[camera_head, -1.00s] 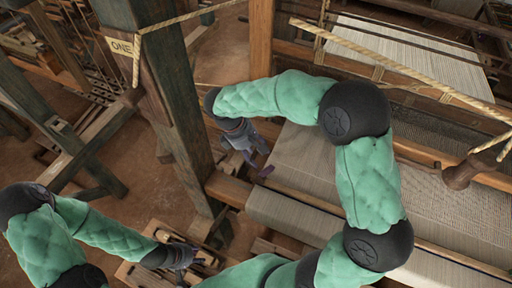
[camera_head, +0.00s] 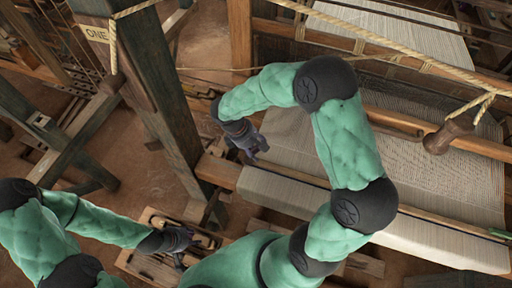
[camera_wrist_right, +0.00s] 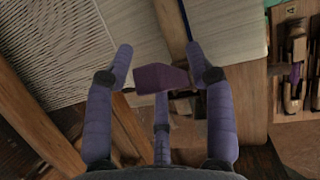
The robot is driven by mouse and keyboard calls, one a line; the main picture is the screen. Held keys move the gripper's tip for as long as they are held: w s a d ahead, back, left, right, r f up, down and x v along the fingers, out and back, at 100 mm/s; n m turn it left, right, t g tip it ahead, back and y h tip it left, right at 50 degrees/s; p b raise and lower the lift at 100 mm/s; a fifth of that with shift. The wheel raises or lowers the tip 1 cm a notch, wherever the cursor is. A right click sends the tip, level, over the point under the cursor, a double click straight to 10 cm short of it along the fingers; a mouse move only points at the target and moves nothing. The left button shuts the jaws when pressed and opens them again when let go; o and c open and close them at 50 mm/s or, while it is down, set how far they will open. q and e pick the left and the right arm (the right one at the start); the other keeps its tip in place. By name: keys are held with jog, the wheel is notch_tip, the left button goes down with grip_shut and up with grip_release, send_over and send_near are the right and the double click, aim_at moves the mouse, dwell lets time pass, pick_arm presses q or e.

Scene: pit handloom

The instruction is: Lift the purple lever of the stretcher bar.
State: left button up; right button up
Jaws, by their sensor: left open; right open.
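The purple lever (camera_wrist_right: 162,78) shows in the right wrist view between the fingers of my right gripper (camera_wrist_right: 160,62). Its broad end faces up and lies in the gap between the two outer fingers. The third finger stands just below it. I cannot tell whether any finger touches it. In the head view my right gripper (camera_head: 247,142) is open above the left edge of the woven cloth (camera_head: 290,145). The lever is hard to make out there. The stretcher bar is not clearly distinguishable. My left gripper (camera_head: 180,242) is open, low at left, by a wooden tray.
A dark loom post (camera_head: 150,95) stands just left of my right gripper. The cloth beam (camera_head: 300,200) runs below it. A rope (camera_head: 400,45) with a wooden handle (camera_head: 447,135) hangs at right. The wooden tray (camera_head: 150,270) with tools lies beneath my left gripper.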

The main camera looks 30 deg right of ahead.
jog(key=shift+c, duration=0.3)
grip_shut()
jog(key=shift+s+d+f+t+y+b, duration=0.4)
jog(key=shift+t+y+b, duration=0.4)
jog(key=shift+b, duration=0.45)
jog(key=shift+r, duration=0.1)
jog(key=shift+o, duration=0.3)
grip_release()
jog(key=v, duration=1.2)
jog(key=shift+s, duration=0.15)
